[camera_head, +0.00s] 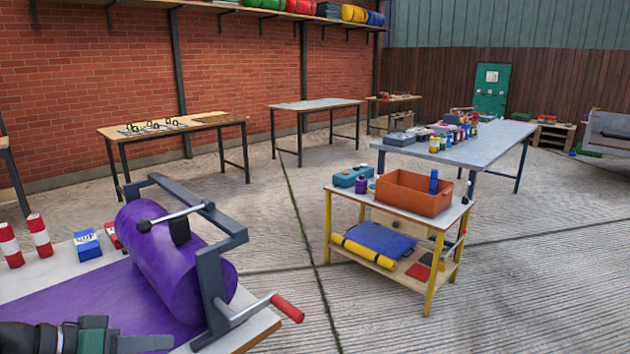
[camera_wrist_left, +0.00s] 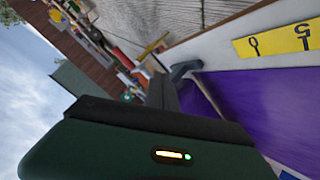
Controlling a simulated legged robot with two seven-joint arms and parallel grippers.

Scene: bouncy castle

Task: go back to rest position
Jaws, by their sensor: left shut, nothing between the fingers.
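My left gripper (camera_head: 165,343) comes in at the bottom left of the head view, low over the near table. Its fingers are shut and empty, pointing right across the purple sheet (camera_head: 75,305). The gripper's dark green body fills the lower part of the left wrist view (camera_wrist_left: 150,150), with a small lit indicator on it. The purple sheet also shows in that view (camera_wrist_left: 250,100), beside the gripper. A purple roll (camera_head: 170,262) sits in a dark metal frame with a red-handled crank (camera_head: 287,307), just beyond the gripper. My right gripper is not in view.
Red-and-white cans (camera_head: 40,236) and a blue box (camera_head: 87,245) stand on the near table's left side. A yellow-framed cart (camera_head: 328,228) with an orange bin (camera_head: 413,193) stands to the right. More tables line the back. The concrete floor between is open.

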